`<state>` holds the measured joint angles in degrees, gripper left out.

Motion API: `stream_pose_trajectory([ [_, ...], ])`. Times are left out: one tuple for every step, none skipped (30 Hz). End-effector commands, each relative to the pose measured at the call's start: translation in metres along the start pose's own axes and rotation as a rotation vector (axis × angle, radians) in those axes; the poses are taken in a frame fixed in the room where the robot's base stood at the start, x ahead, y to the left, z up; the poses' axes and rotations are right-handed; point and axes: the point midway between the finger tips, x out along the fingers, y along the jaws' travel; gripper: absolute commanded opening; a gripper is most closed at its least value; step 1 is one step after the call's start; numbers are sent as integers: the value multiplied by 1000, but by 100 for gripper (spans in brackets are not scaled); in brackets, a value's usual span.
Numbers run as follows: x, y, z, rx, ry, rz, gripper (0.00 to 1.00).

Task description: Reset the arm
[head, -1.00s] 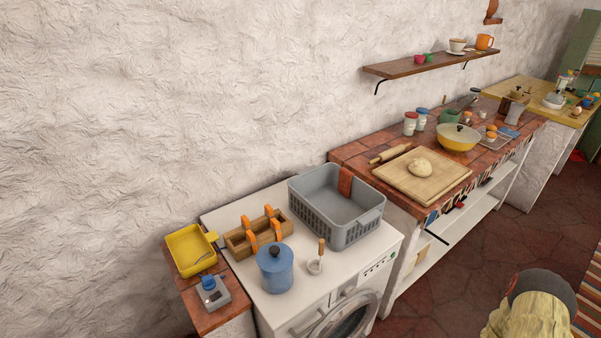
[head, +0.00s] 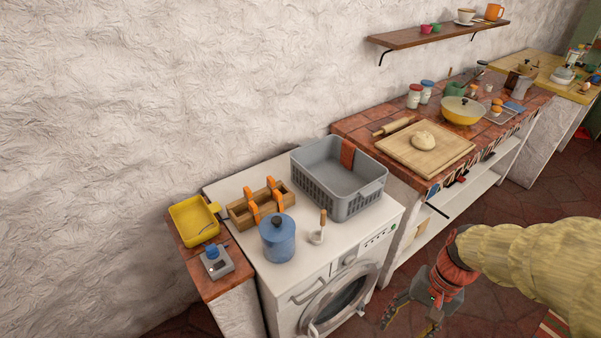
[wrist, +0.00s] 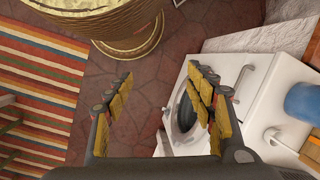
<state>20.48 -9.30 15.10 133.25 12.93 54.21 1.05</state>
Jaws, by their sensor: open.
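My gripper (head: 415,312) is at the lower right of the head view, in front of the washing machine (head: 300,291) and above the tiled floor. In the wrist view my gripper (wrist: 162,97) has its two yellow-padded fingers spread wide apart, with nothing between them but floor and the machine's front edge. My arm, in a yellowish sleeve, comes in from the right of the head view. The gripper touches nothing that I can see.
On the washing machine stand a grey basket (head: 350,207), a blue canister (head: 278,242) and a wooden caddy (head: 240,216). A yellow tray (head: 190,225) is at the left. A dough board (head: 440,160) lies on the tiled counter. A striped rug (wrist: 40,75) covers some floor.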

Motion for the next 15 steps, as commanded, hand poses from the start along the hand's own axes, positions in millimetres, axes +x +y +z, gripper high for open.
stream_pose_trajectory([
  [-16, -2, 2, -66, 68, 27, 55],
  [-25, -3, 3, -103, 105, 44, 55],
  [-37, -4, 6, -150, 153, 65, 55],
  [-46, -5, 7, -184, 189, 79, 55],
  [-54, -7, 9, -215, 225, 92, 55],
  [-66, -9, 12, -254, 273, 107, 55],
  [-75, -11, 15, -283, 309, 118, 55],
  [-83, -13, 18, -309, 343, 126, 55],
  [-95, -17, 23, -344, 389, 134, 55],
  [-103, -20, 27, -367, 422, 137, 55],
  [-111, -23, 32, -391, 453, 139, 55],
  [-121, -28, 38, -419, 494, 137, 55],
  [-129, -32, 42, -437, 524, 131, 55],
  [-136, -37, 47, -454, 551, 124, 55],
  [-144, -42, 53, -475, 584, 113, 55],
])
